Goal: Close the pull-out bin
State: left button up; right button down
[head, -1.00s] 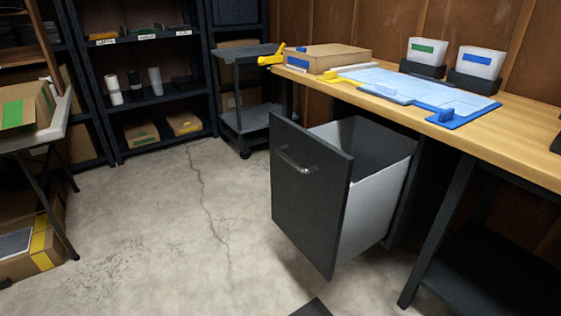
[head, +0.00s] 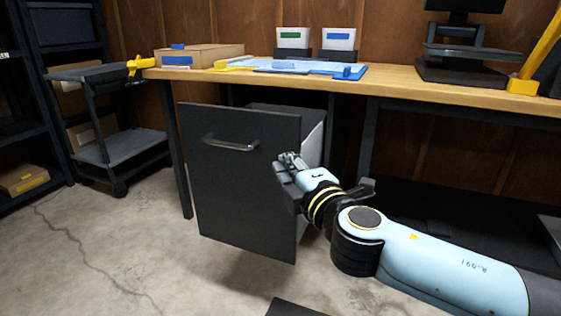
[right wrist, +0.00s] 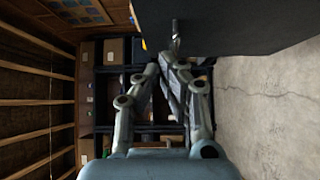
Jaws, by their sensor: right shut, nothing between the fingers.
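The pull-out bin has a dark grey front panel (head: 235,190) with a silver bar handle (head: 231,144) near its top. It stands pulled out from under the workbench, and its light grey side (head: 313,142) shows behind the panel. My right gripper (head: 289,160) is shut and empty in front of the panel's right part, to the right of the handle and slightly below it. In the right wrist view the shut fingertips (right wrist: 170,63) are close to the dark panel (right wrist: 235,25) and handle (right wrist: 176,35). I cannot tell whether they touch. My left gripper is out of view.
The wooden workbench (head: 400,83) above holds a cardboard box (head: 200,57), a blue mat and two small white bins. A grey cart (head: 120,147) stands left of the bench. A bench leg (head: 174,150) is beside the bin. Concrete floor (head: 110,235) is clear at front left.

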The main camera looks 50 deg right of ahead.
send_near(269, 132)
jog(key=w+a, duration=0.2)
jog(key=w, duration=0.1)
jog(key=d, duration=0.1)
jog(key=w+d+b, duration=0.1)
jog(key=d, duration=0.1)
jog(key=shift+w+d, duration=0.15)
jog(key=shift+d, duration=0.1)
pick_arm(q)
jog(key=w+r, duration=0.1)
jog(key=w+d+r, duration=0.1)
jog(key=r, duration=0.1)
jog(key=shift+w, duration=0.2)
pick_arm(e)
jog(key=shift+w+d, duration=0.1)
jog(key=shift+d, duration=0.15)
